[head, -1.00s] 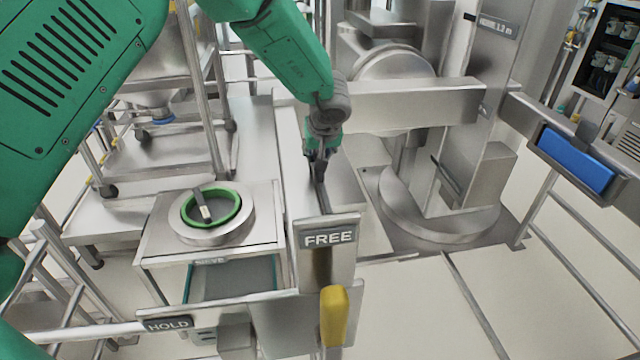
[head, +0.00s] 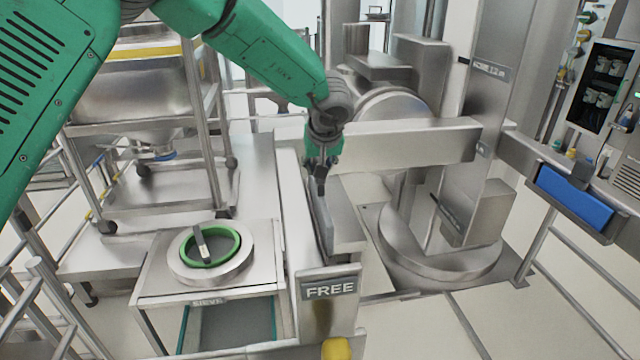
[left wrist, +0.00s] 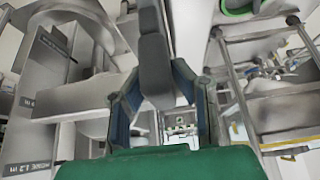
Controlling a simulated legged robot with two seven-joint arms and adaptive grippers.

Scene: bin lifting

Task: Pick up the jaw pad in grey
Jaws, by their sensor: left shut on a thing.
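The grey jaw pad (left wrist: 155,62) is a long dark slab between the two fingers in the left wrist view. My left gripper (left wrist: 158,95) is shut on it. In the head view my left gripper (head: 320,182) points down above the narrow steel trough with the FREE label, and the grey pad (head: 322,222) hangs below the fingertips. I cannot tell whether the pad's lower end touches the trough. My right gripper is not in view.
The FREE sign (head: 331,289) is on the trough's front end. A steel stand with a green-ringed sieve (head: 211,244) is to the left. A steel beam (head: 420,146) crosses behind and right of the gripper. A blue-faced panel (head: 575,196) is at the right.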

